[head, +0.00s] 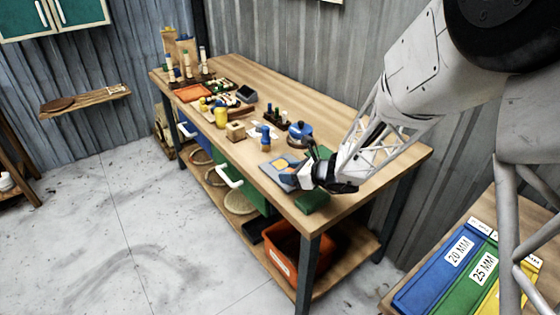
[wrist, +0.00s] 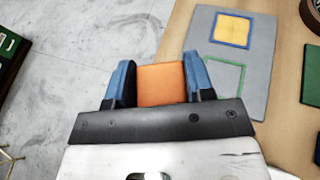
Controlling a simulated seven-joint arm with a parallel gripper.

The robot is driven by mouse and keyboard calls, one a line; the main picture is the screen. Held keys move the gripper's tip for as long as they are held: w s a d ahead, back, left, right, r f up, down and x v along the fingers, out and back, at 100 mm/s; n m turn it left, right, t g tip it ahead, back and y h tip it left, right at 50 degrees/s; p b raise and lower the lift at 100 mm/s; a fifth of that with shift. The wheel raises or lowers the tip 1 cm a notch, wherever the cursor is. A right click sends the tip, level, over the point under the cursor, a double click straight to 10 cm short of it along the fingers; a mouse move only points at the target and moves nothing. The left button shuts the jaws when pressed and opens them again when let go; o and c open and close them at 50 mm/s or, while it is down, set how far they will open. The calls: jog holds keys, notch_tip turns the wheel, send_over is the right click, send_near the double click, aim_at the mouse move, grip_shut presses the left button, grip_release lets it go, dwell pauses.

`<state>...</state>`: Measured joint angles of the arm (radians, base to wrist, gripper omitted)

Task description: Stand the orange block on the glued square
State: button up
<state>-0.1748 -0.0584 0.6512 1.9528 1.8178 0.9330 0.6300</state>
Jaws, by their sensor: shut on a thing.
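My gripper (wrist: 160,72) is shut on the orange block (wrist: 161,84), which sits between its two blue-tipped fingers in the wrist view. In the head view my gripper (head: 312,165) is low over the right half of the workbench, and the block cannot be made out there. The grey board (wrist: 256,75) lies just beyond and to the right of the block in the wrist view. It carries a yellow square with a blue border (wrist: 232,29) and a grey square outlined in green (wrist: 222,77), partly hidden by the right finger. The board also shows in the head view (head: 273,172).
A dark green slab (wrist: 312,75) lies right of the board, with a brown tape roll (wrist: 312,12) behind it. The wooden workbench (head: 345,207) has a near edge close to my gripper. Blue-topped items (head: 265,138) and other tools stand farther left.

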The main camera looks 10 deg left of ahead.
send_over(282, 164)
jog(key=shift+a+f, duration=0.45)
jog(key=shift+f, duration=0.25)
jog(key=shift+f, duration=0.1)
jog(key=shift+f, duration=1.65)
jog(key=shift+f, duration=0.15)
jog(key=o, duration=0.9)
jog(key=shift+s+d+r, duration=0.15)
jog(key=shift+d+r, duration=0.2)
jog(key=shift+d, duration=0.05)
jog(key=v, duration=1.1)
